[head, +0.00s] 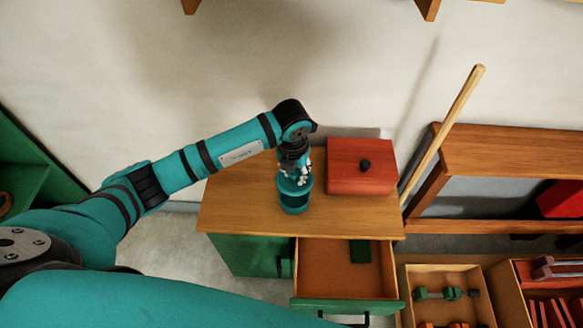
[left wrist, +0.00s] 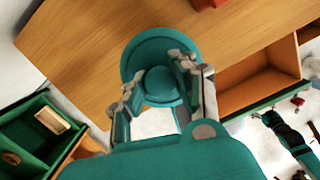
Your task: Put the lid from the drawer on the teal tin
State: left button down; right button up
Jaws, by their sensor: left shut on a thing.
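The teal tin (head: 294,208) stands on the wooden top of the green cabinet, left of the red box. My left gripper (head: 295,178) is directly over it, pointing down. It is shut on the teal lid (left wrist: 158,84), whose round middle sits between the fingers in the left wrist view (left wrist: 152,88). In the head view a dark band shows between lid and tin, so they look slightly apart; exact alignment is hard to judge. A dark teal arm, probably my right one, shows small at the lower right of the wrist view; its fingers are unclear.
The drawer (head: 325,262) is open and holds a dark green block (head: 360,251). A red box (head: 361,166) with a dark knob stands at the cabinet's right rear. A wooden pole (head: 442,134) leans beside it. Crates (head: 448,273) with tools stand lower right. The cabinet top's left side is clear.

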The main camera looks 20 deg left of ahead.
pick_arm(q)
jog(key=shift+f+b, duration=2.3)
jog(key=shift+f, duration=0.85)
jog(key=shift+f+b, duration=0.45)
jog(key=shift+f, duration=0.15)
jog(key=c, duration=0.7)
grip_release()
jog(key=shift+o, duration=0.2)
jog(key=shift+r+p, duration=2.65)
jog(key=shift+r, duration=0.9)
